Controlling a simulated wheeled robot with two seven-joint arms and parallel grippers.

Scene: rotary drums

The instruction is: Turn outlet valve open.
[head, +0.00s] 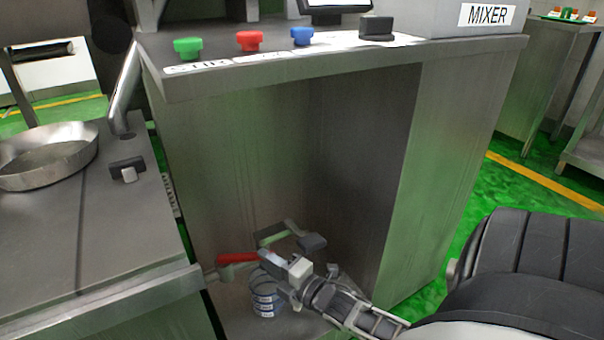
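A red valve handle (238,259) shows low at the left side of the recess under the mixer table, by the metal outlet pipe end. My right gripper (277,254) reaches in from the lower right, just right of the handle. Its fingers look spread apart, with nothing seen between them. I cannot tell whether a finger touches the handle. My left gripper is not in view.
The mixer table (330,62) overhangs the recess and carries green, red and blue buttons. A steel bench with a round pan (45,155) stands at the left.

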